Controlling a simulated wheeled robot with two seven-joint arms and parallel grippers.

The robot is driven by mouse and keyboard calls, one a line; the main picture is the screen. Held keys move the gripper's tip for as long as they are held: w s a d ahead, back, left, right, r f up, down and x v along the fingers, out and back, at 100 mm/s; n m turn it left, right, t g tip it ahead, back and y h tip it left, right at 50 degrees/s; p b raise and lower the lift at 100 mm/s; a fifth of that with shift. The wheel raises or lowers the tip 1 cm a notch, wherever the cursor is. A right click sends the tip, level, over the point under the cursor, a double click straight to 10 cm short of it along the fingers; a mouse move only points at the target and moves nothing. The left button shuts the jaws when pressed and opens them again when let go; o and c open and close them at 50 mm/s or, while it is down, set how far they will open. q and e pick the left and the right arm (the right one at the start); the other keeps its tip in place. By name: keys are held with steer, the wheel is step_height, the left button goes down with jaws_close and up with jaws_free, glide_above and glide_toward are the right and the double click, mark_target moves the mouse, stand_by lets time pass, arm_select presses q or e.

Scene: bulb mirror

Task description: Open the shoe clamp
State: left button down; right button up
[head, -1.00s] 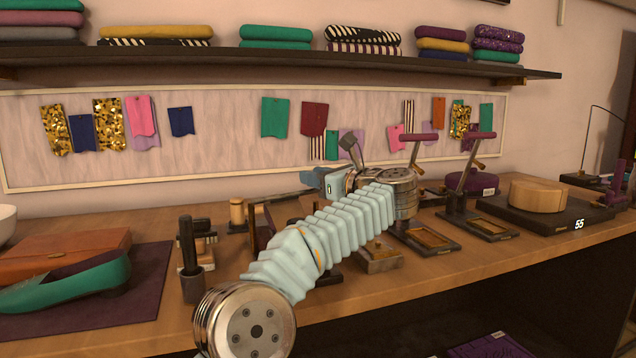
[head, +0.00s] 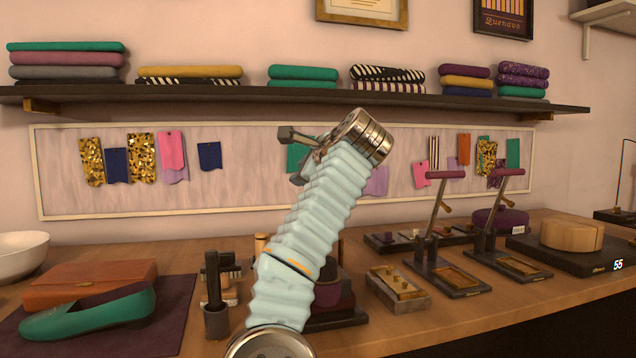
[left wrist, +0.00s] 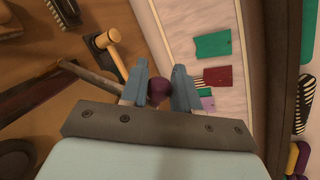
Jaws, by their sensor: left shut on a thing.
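In the left wrist view, my left gripper (left wrist: 160,73) has its two blue fingers closed on a round dark purple knob (left wrist: 158,91). A thin dark rod (left wrist: 88,78) runs in from the left behind one finger; whether it joins the knob cannot be told. In the head view my left arm rises through the middle, and its wrist hides the fingertips and knob. A dark base with a maroon block (head: 337,303), perhaps part of the shoe clamp, shows beside the arm on the workbench; the rest is hidden by the arm. My right gripper is not in view.
Two lever presses (head: 434,235) with purple handles and a metal block (head: 397,290) stand right of the arm. A dark holder (head: 215,300) and a green shoe (head: 88,313) are on the left. A shelf (head: 450,101) of folded cloth crosses the wall above.

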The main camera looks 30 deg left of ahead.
arm_select(q)
steer(key=shift+s+a+r+n+t+h, duration=0.15)
steer(key=shift+s+a+r+n+h, duration=0.1)
steer(key=shift+s+a+n, duration=0.25)
steer(key=shift+s+a+r+n+t+h, duration=0.2)
steer(key=shift+s+a+n+h, duration=0.1)
steer(key=shift+s+a, duration=0.3)
steer(key=shift+s+d, duration=0.1)
steer(key=c, duration=1)
jaws_free()
steer(key=shift+o, duration=0.2)
steer(key=shift+d, duration=0.1)
steer(key=v, duration=1.3)
steer(key=shift+d, duration=0.3)
steer(key=shift+s, duration=0.15)
